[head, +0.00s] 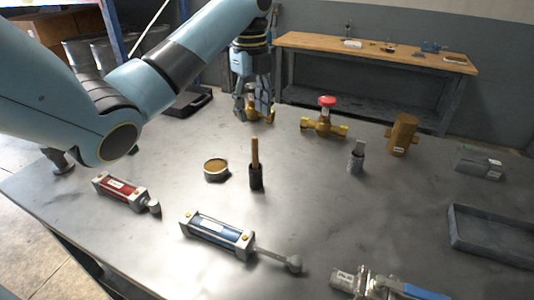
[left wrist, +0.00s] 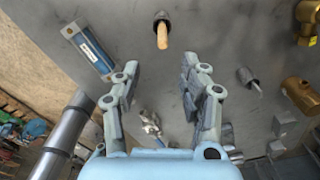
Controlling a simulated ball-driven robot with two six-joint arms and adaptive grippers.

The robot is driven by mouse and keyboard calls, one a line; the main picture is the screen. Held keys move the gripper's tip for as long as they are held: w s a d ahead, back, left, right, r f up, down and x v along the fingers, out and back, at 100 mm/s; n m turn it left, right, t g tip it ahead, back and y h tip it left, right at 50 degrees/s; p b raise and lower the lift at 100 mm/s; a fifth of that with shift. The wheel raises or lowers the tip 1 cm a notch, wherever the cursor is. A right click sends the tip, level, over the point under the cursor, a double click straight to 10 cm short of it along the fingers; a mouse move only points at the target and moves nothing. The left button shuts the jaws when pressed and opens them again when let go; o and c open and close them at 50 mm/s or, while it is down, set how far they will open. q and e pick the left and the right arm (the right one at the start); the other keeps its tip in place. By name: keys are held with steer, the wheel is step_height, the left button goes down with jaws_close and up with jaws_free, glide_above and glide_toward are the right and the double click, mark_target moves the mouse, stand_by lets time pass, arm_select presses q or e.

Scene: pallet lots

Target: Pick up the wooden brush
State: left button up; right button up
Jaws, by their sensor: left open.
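The wooden brush (head: 255,166) stands upright near the middle of the metal table, its wooden handle up and its dark end down. It also shows in the left wrist view (left wrist: 162,36) at the top centre, handle toward the camera. My left gripper (head: 254,115) is open and empty, above the far part of the table and beyond the brush in the head view. In the left wrist view its two fingers (left wrist: 160,66) are spread wide, with the brush ahead of their tips and apart from them. My right gripper is in neither view.
A round tin (head: 216,169) stands left of the brush, and a blue cylinder (head: 218,233) lies in front. A red cylinder (head: 120,190), a red-handled brass valve (head: 324,119), a small grey tool (head: 357,158) and a dark tray (head: 490,232) are around. Bare table lies right of the brush.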

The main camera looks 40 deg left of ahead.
mark_target(255, 145)
arm_select(q)
steer(key=shift+w+f, duration=0.1)
steer(key=shift+f, duration=0.2)
step_height(255, 145, down, 4)
steer(key=shift+r, duration=0.1)
steer(key=shift+f, duration=0.35)
steer(key=shift+f+p, duration=0.35)
step_height(255, 145, down, 5)
steer(key=shift+r+p, duration=0.2)
steer(key=shift+p, duration=0.25)
steer(key=shift+w+f, duration=0.1)
steer(key=shift+f, duration=0.05)
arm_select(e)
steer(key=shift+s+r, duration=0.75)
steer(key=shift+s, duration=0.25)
arm_select(q)
steer(key=shift+c, duration=0.9)
jaws_close()
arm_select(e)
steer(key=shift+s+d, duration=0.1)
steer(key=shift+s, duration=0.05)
